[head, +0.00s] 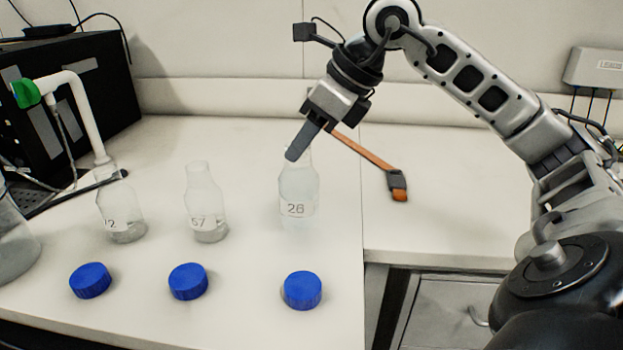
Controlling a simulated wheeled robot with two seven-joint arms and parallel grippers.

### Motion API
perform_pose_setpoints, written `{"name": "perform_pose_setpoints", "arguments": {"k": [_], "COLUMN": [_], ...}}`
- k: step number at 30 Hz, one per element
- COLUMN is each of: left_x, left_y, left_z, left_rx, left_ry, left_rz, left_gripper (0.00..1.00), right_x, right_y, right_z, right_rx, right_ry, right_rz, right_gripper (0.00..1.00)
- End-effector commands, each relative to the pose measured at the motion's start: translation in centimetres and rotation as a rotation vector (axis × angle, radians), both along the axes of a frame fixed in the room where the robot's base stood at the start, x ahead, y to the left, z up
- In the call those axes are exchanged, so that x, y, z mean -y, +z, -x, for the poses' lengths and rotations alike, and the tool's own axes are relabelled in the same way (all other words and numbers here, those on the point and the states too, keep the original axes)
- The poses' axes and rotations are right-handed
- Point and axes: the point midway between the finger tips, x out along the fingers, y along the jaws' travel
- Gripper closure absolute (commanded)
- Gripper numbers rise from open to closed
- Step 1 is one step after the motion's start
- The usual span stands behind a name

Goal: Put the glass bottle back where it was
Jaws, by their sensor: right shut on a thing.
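A clear glass bottle labelled 28 (298,192) is upright over the right part of the white bench. My right gripper (299,145) comes down from above and is shut on its neck. I cannot tell whether its base touches the bench. Two more clear glass bottles stand to its left: one labelled 57 (206,210) and one with a partly readable label (121,215). None of these bottles has a cap on. My left gripper is not in view.
Three blue caps, left (90,281), middle (188,281) and right (302,290), lie in front of the bottles. A long orange-brown tool (365,155) is behind my gripper. A black box (75,100) and white pipe (88,115) are at the left. The right bench section is mostly clear.

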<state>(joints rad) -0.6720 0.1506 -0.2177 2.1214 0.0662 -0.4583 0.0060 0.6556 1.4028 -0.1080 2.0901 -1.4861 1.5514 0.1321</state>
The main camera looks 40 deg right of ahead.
Motion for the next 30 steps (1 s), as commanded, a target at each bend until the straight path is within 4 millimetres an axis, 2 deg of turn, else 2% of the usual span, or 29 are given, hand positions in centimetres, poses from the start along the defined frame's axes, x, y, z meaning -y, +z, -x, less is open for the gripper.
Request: {"name": "perform_pose_setpoints", "arguments": {"k": [1, 5, 12, 19, 26, 27, 28, 30], "left_x": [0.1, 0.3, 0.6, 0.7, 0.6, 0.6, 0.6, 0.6], "left_y": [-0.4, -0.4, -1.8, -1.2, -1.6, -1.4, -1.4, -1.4], "left_z": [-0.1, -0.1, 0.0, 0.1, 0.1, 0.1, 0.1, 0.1], "left_rx": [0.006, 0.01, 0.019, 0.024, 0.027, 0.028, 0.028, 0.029], "left_ry": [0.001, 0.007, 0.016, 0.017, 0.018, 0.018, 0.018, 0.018], "left_rz": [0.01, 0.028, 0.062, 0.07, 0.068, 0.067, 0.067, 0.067], "left_gripper": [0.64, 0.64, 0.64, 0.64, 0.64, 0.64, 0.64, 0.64], "right_x": [0.3, 0.7, 1.1, 1.1, 1.1, 1.1, 1.1, 1.1], "right_y": [-0.7, -1.0, -4.1, -4.1, -4.6, -4.5, -4.5, -4.5], "right_z": [0.0, 0.1, 0.1, 0.1, 0.1, 0.1, 0.1, 0.1], "right_rx": [0.004, 0.005, 0.003, 0.007, 0.006, 0.002, 0.002, 0.002], "right_ry": [-0.003, -0.002, 0.001, 0.0, 0.0, 0.001, 0.0, 0.0], "right_rz": [-0.001, -0.001, -0.002, -0.001, -0.002, 0.0, -0.001, -0.001], "right_gripper": [1.0, 1.0, 1.0, 1.0, 1.0, 0.53, 0.45, 0.42]}}
